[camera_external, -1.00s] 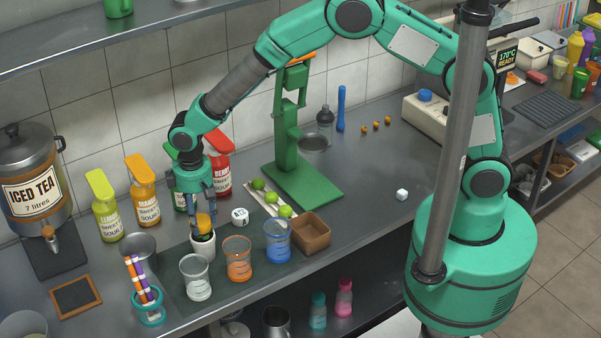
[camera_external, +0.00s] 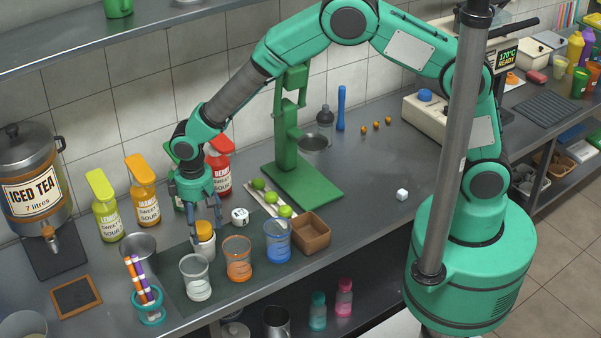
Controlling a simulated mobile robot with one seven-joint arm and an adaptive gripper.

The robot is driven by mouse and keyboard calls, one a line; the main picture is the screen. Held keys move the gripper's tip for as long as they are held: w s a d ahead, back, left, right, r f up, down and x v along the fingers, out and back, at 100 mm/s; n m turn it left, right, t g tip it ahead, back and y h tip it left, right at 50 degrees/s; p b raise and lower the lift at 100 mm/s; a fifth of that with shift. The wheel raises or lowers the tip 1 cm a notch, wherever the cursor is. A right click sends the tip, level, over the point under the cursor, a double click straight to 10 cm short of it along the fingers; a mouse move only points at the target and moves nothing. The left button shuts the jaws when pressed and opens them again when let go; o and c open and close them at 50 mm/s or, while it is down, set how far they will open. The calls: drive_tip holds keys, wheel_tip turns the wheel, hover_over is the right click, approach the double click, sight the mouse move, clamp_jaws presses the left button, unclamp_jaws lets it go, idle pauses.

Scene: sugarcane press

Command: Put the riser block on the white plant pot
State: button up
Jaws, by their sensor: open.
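The white plant pot (camera_external: 204,248) stands on the dark mat near the counter's front edge, behind the clear beaker. An orange-yellow block (camera_external: 204,228), which I take to be the riser block, sits at the top of the pot, seemingly resting on it and upright. The exact contact is too small to tell. My gripper (camera_external: 204,224) points down right over the pot, open, with its fingers around or beside the block. A finger hides part of the block's left side.
Beakers with white (camera_external: 196,279), orange (camera_external: 238,259) and blue (camera_external: 278,242) contents stand close to the pot. A marked white cube (camera_external: 240,216) lies to its right. Sauce bottles (camera_external: 143,192) stand behind. A metal cup (camera_external: 138,246) is to the left.

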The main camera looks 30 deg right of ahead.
sight(202, 226)
wheel_tip(202, 226, up, 12)
drive_tip(key=p, duration=0.1)
drive_tip(key=shift+r, duration=0.15)
idle(0.6)
idle(0.5)
idle(0.4)
drive_tip(key=w+d+r+m+t+y, duration=0.1)
drive_tip(key=d+r+m, duration=0.1)
drive_tip(key=d+r, duration=1.2)
drive_tip(key=w+d+r+m+t, duration=0.1)
drive_tip(key=d+r+m+t, duration=0.1)
drive_tip(key=d+r, duration=1.2)
drive_tip(key=s+d+m+t, duration=0.1)
drive_tip(key=s+d+m, duration=0.1)
drive_tip(key=s+d, duration=0.7)
drive_tip(key=s+d+m+t+h, duration=0.1)
drive_tip(key=s+d+m, duration=0.2)
drive_tip(key=s+d, duration=0.7)
drive_tip(key=d, duration=0.8)
drive_tip(key=shift+r+t, duration=0.25)
drive_tip(key=shift+t, duration=0.05)
